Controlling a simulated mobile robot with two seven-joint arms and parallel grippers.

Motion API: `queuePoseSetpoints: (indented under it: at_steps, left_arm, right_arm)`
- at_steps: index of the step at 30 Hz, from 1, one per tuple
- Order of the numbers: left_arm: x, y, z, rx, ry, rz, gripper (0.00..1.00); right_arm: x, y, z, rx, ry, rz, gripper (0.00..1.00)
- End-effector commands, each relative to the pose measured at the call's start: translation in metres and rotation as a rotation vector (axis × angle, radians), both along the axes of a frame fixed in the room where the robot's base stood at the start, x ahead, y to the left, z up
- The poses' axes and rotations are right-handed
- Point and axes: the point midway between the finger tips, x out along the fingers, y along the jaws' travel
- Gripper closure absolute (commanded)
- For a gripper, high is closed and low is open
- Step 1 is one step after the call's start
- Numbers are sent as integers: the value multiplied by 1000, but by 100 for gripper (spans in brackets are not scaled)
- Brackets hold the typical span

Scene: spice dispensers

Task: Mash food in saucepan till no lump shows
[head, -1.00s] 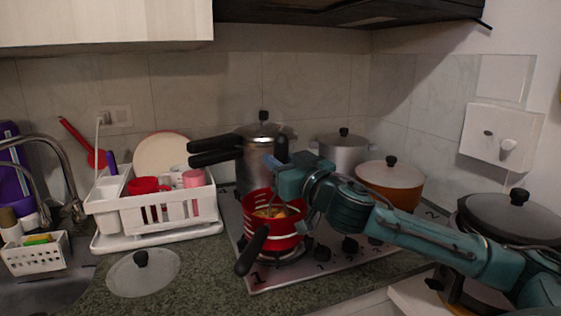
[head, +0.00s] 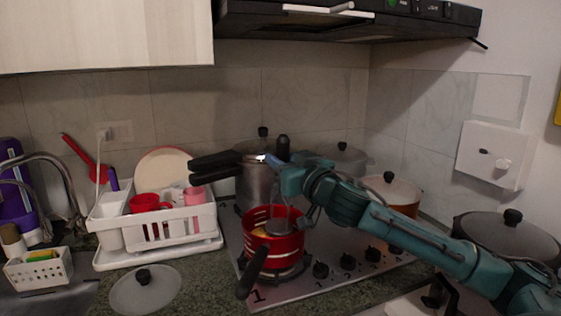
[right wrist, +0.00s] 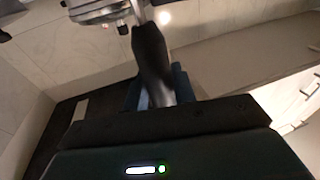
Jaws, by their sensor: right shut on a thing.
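The red saucepan (head: 285,245) sits on the front burner of the hob, its black handle (head: 252,272) pointing to the front left. Yellow-orange food (head: 262,233) shows in part inside it; I cannot tell how lumpy it is. My right gripper (head: 272,160) is above the pan, shut on a masher. The masher's black handle (head: 283,146) rises above the fingers and also shows in the right wrist view (right wrist: 151,55). Its grey metal head (head: 277,227) is at the pan's opening, over the food; whether it touches the food is unclear. My left gripper is not in view.
A pressure cooker (head: 258,188) stands close behind the saucepan, its handles reaching left. An orange pot (head: 400,192) and a grey pot (head: 345,158) stand behind my right arm. A dish rack (head: 170,222) and a glass lid (head: 146,290) are at the left.

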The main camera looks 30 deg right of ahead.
Motion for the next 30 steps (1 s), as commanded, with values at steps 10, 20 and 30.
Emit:
queuePoseSetpoints:
  at_steps: [10,20,30]
  left_arm:
    - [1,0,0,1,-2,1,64]
    - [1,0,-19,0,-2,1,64]
    - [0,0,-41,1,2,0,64]
  right_arm:
    - [1,-1,0,0,-3,1,100]
    - [1,-1,-21,0,-3,1,100]
    - [1,-1,-45,1,-3,1,100]
